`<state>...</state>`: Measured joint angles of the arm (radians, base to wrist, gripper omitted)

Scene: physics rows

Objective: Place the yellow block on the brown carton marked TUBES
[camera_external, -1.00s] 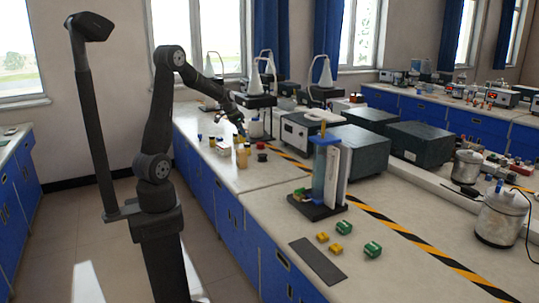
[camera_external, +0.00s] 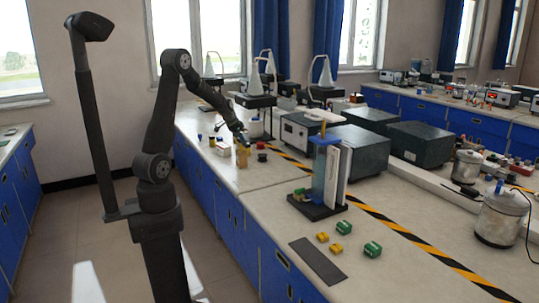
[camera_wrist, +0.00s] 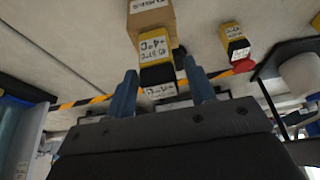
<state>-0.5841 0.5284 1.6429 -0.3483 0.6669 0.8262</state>
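A yellow block (camera_wrist: 156,73) with white labels stands between the fingers of my gripper (camera_wrist: 163,84) in the wrist view. The blue fingers are apart, with a clear gap on the block's right side; the gap on its left is small. A brown carton (camera_wrist: 150,16) with a printed label is right beside the block, at the top of the wrist view. I cannot tell whether the block rests on it or stands in front. In the external view my gripper (camera_external: 243,140) is low over the small items on the far bench, partly hiding the tan carton (camera_external: 242,160).
Another yellow labelled block (camera_wrist: 234,40) and a red round item (camera_wrist: 243,65) stand to the right. A dark round item (camera_external: 262,157) sits on the bench near my gripper. A blue stand (camera_external: 325,175) and grey boxes are farther right.

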